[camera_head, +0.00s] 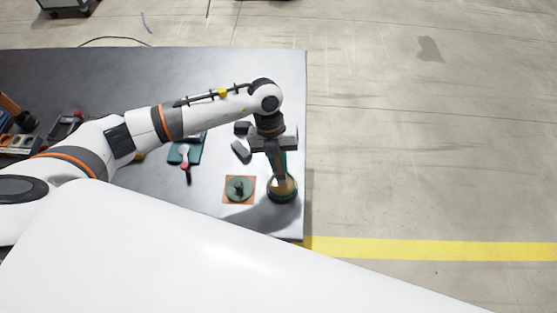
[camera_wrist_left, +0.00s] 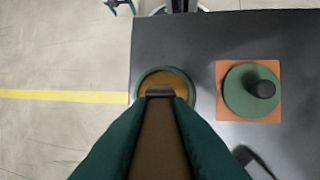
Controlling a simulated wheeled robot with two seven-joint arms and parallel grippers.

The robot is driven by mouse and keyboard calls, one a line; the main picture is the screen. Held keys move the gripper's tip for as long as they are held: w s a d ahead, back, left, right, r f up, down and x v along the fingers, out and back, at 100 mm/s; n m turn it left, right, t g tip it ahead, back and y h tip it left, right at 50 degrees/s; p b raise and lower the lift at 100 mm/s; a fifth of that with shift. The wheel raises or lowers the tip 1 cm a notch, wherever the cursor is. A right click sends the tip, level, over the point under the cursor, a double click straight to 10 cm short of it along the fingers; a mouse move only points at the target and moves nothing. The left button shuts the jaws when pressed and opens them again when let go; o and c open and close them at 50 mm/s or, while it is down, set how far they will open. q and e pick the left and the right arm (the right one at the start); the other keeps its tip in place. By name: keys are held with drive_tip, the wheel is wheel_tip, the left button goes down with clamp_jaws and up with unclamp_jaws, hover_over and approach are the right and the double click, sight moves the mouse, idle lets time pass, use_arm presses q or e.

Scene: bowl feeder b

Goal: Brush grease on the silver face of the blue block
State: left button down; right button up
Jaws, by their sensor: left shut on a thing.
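A round green pot (camera_head: 283,196) with amber grease stands near the table's right edge. It also shows in the left wrist view (camera_wrist_left: 146,77). My left gripper (camera_head: 279,178) points down over the pot, shut on a brush. The brush (camera_wrist_left: 160,140) fills the middle of the wrist view, brown between green sides, its dark end in front of the grease. I cannot tell whether its tip touches the grease. I cannot make out the blue block with its silver face for certain. My right gripper is not in view.
A green round lid (camera_head: 239,187) with a black knob lies on an orange square (camera_wrist_left: 276,110) beside the pot. Dark blocks (camera_head: 241,151) and a teal piece (camera_head: 187,152) with a red-and-white item lie behind. Tools (camera_head: 66,127) are at far left. The table's right edge is close to the pot.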

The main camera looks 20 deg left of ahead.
use_arm(q)
drive_tip(key=shift+f+b, duration=0.4)
drive_tip(key=shift+f, duration=0.15)
idle(1.4)
drive_tip(key=shift+r+p, duration=2.75)
drive_tip(key=shift+r, duration=0.85)
